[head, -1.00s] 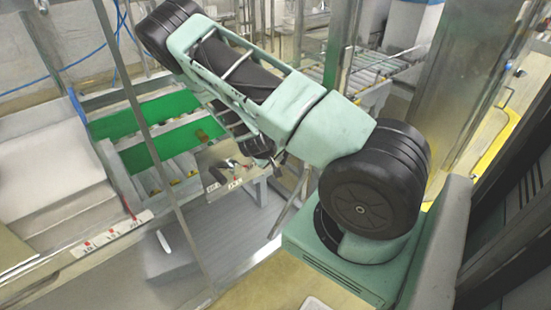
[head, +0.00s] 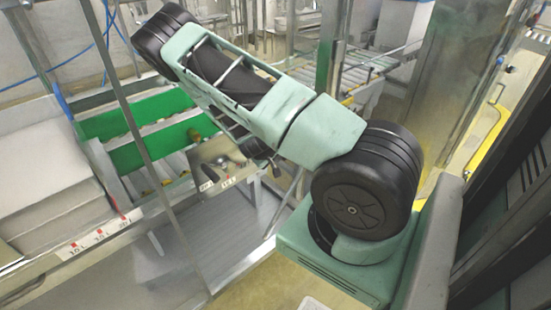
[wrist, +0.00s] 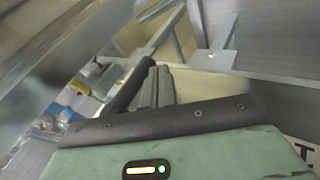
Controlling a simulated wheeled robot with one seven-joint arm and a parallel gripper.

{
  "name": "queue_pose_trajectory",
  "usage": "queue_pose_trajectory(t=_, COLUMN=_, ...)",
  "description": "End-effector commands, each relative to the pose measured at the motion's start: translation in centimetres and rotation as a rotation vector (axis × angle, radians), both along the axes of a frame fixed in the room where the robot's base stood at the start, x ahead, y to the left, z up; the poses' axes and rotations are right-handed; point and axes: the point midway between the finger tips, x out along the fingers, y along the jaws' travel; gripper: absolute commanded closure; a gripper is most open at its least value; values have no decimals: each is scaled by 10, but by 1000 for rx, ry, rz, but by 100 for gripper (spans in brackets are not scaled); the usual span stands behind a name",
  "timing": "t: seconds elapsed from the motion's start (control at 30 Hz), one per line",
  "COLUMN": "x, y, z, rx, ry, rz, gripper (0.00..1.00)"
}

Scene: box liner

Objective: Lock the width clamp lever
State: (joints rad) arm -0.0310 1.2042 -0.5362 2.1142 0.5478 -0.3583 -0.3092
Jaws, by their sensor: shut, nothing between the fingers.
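A metal plate (head: 215,178) with small white labels on its front edge stands left of centre in the head view, below my arm. A small dark fitting (head: 222,159) on it may be the width clamp lever; its position is too small to read. My gripper is mostly hidden behind my arm in the head view. In the wrist view, my gripper (wrist: 157,88) shows its grey fingers together, with nothing between them. A dark bar slants just left of the fingers; I cannot tell whether it is the lever or whether they touch.
A green-sided conveyor frame (head: 130,121) lies behind the plate. White flat stacks (head: 45,170) are at the left, with a labelled rail (head: 98,235) in front. A thin metal post (head: 150,160) crosses the left side. A roller conveyor (head: 385,65) stands at the back.

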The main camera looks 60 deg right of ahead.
Motion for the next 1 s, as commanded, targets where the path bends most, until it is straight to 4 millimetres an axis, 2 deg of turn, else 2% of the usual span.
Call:
queue_pose_trajectory(t=0.43, x=0, y=0, z=0, rx=0, ry=1, rz=1, gripper=100)
queue_pose_trajectory(t=0.57, x=0, y=0, z=5, rx=0, ry=0, rz=1, gripper=100)
queue_pose_trajectory(t=0.67, x=1, y=0, z=18, rx=-1, ry=-2, rz=2, gripper=100)
queue_pose_trajectory(t=1.0, x=1, y=0, z=80, rx=-1, ry=-4, rz=1, gripper=100)
